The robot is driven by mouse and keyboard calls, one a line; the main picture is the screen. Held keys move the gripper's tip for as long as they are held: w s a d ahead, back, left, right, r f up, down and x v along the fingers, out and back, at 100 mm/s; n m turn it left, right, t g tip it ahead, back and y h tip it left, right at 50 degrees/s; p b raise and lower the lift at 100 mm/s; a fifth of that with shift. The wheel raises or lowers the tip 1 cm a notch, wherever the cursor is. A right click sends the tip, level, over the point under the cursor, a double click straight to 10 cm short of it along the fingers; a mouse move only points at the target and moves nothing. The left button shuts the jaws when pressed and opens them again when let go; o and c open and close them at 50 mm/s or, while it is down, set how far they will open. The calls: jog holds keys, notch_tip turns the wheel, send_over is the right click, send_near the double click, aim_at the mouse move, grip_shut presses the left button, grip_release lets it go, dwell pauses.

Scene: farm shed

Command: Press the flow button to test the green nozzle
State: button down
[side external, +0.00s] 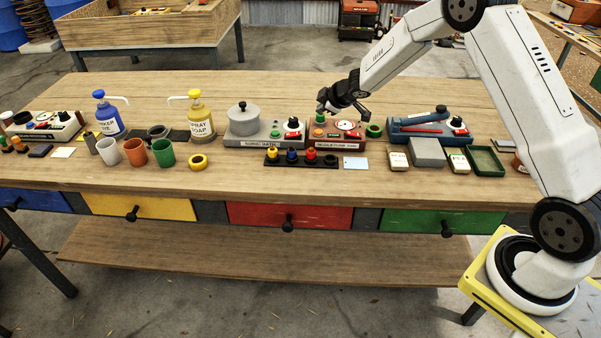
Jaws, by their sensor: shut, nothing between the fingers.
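A red test unit (325,144) stands at the middle of the bench, with a dial, a red control and an orange button-like part (319,132) on top. Its front label is too small to read surely. A green nozzle-like piece (320,117) stands upright at its back left. My gripper (324,108) is shut and empty, right above or beside this green piece; whether they touch I cannot tell. Which control is the flow button is not clear.
A grey hot-plate unit (232,141) with a pot stands close on the left. A blue sealer-like device (400,130) and a green ring (373,130) are on the right. Cups, pump bottles and a green tray (485,161) are further out. The front bench strip is clear.

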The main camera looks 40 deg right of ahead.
aim_at(321, 132)
jog(key=shift+f, duration=2.35)
jog(key=shift+f, duration=0.15)
dwell(0.4)
jog(key=shift+f, duration=0.25)
jog(key=shift+f, duration=0.5)
dwell(1.0)
jog(key=shift+r, duration=0.9)
dwell(0.4)
jog(key=shift+r, duration=2.5)
